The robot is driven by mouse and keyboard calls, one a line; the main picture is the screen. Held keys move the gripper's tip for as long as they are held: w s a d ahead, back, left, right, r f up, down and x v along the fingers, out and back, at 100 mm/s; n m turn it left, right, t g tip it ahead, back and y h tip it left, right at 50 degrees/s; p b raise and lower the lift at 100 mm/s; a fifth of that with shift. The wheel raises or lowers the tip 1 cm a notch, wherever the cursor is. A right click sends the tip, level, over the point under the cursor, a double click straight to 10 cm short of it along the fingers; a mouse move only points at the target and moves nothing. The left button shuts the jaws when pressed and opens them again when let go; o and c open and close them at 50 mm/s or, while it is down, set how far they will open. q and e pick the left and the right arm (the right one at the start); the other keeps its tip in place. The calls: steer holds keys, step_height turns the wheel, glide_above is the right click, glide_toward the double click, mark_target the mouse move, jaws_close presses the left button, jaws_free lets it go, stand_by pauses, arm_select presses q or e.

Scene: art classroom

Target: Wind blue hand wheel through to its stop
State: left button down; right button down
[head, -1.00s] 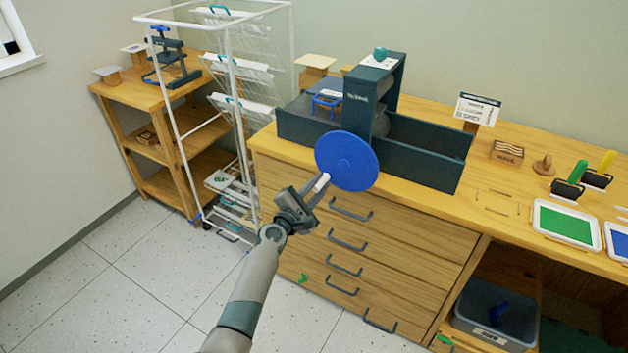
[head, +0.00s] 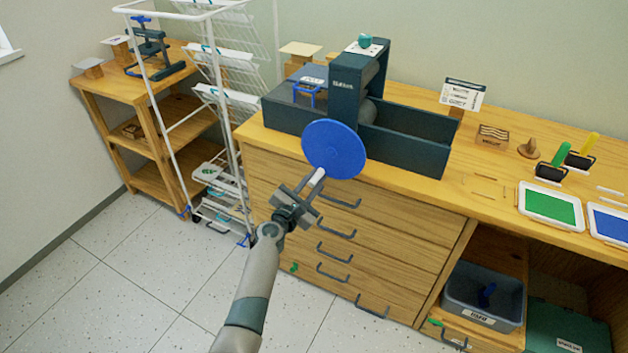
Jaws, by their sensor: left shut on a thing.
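The blue hand wheel (head: 334,148) is a flat disc on the front side of a dark printing press (head: 346,104) on the wooden counter. A light-coloured handle (head: 316,178) sticks out near the wheel's lower left rim. My left gripper (head: 309,187) is shut on this handle, at the lower left of the wheel. The fingertips are small here and partly hidden by the gripper body. My right gripper is not in view.
A white wire drying rack (head: 209,70) stands left of the counter, beside a wooden shelf (head: 148,105). Drawers with dark pulls (head: 336,248) lie below the wheel. Green (head: 551,206) and blue trays lie at the right. Open floor is at the lower left.

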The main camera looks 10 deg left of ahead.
arm_select(q)
steer(key=c, duration=1.6)
jaws_free()
steer(key=shift+d, duration=0.15)
steer(key=p+v, duration=0.1)
steer(key=v, duration=1.6)
steer(key=shift+s+r, duration=0.1)
steer(key=shift+s, duration=0.15)
